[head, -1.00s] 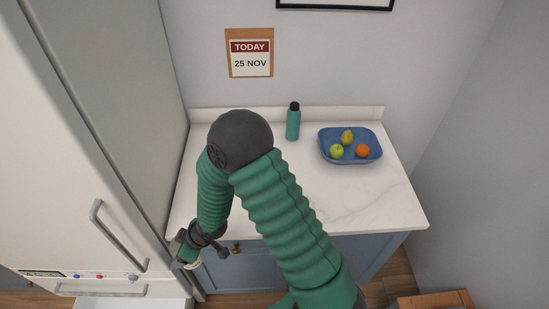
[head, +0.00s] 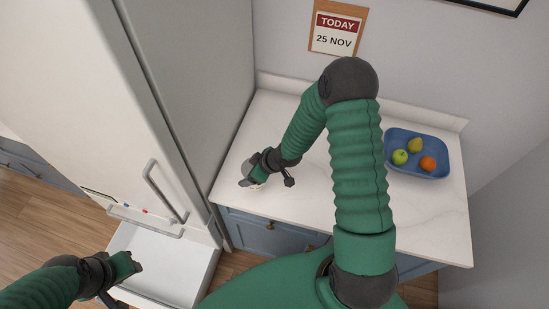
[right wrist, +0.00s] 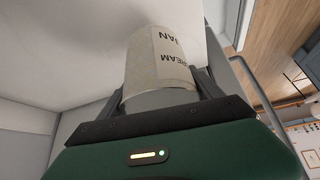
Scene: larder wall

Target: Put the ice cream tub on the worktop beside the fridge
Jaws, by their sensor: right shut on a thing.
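The ice cream tub (right wrist: 158,65) is a pale cylinder with a label reading "CREAM" and "JAN". My right gripper (right wrist: 162,90) is shut on it, one finger on each side. In the head view, my right gripper (head: 250,180) is over the front left part of the white worktop (head: 240,150), and only a sliver of the tub (head: 258,187) shows. I cannot tell whether the tub touches the worktop. The white fridge (head: 90,110) stands left of the worktop. My left gripper (head: 128,266) is at the lower left, over the open drawer; its fingers are not clear.
The fridge's bottom drawer (head: 170,265) is pulled out, and its visible part is empty. A blue bowl (head: 436,173) with fruit stands at the worktop's right. A calendar (head: 338,28) hangs on the wall. The worktop near the fridge is clear.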

